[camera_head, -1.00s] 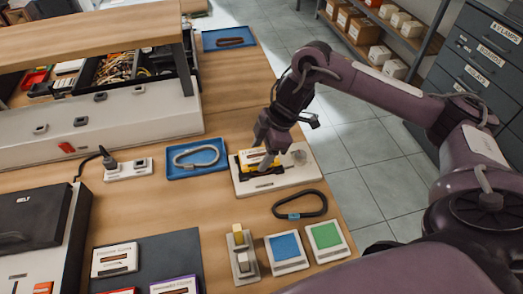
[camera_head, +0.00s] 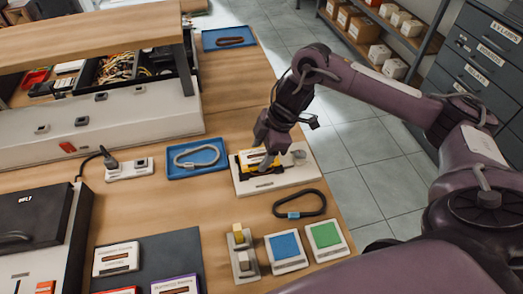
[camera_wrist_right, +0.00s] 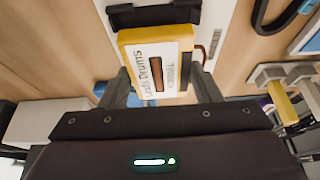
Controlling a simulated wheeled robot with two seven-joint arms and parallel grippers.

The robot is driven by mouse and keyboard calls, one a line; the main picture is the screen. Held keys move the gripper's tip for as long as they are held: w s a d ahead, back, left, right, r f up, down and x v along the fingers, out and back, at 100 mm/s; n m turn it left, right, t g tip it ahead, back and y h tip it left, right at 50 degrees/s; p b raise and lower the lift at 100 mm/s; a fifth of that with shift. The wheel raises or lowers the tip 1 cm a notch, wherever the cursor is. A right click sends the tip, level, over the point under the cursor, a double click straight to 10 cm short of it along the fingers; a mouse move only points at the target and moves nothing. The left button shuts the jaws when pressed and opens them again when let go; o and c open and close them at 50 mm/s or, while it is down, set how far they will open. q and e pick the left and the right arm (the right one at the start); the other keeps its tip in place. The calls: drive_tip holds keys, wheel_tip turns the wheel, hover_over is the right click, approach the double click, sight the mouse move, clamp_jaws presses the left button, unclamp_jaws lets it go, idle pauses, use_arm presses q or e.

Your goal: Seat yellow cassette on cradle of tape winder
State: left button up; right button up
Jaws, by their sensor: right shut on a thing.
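The yellow cassette (camera_wrist_right: 160,62) has a white label with a dark window. My right gripper (camera_wrist_right: 162,88) is shut on it, one finger at each side. In the head view the yellow cassette (camera_head: 248,156) is partly hidden by my right gripper (camera_head: 262,150). The tape winder (camera_head: 290,174) is a pale base plate near the table's right edge. Its black cradle (camera_wrist_right: 155,15) lies right at the cassette's far edge in the wrist view. The cassette is over or at the cradle; whether it touches is not clear. My left gripper is out of view.
A blue tray (camera_head: 172,172) with a carabiner-like ring stands left of the winder. A dark ring (camera_head: 318,205) lies in front of it. Switches and blue (camera_head: 286,249) and green (camera_head: 325,236) pads are nearer. Cassettes lie on a dark mat (camera_head: 180,248).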

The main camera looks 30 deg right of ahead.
drive_tip(key=shift+f, duration=0.25)
idle(0.7)
drive_tip(key=shift+f, duration=0.7)
idle(1.1)
drive_tip(key=o, duration=1.1)
drive_tip(key=shift+c, duration=0.2)
drive_tip(key=v, duration=0.7)
drive_tip(key=shift+d+r, duration=0.1)
drive_tip(key=shift+r, duration=0.15)
drive_tip(key=shift+d+r+p, duration=0.1)
drive_tip(key=shift+r+p, duration=0.3)
drive_tip(key=shift+p, duration=0.1)
wheel_tip(320, 180, up, 5)
drive_tip(key=p, duration=0.6)
drive_tip(key=shift+r, duration=0.2)
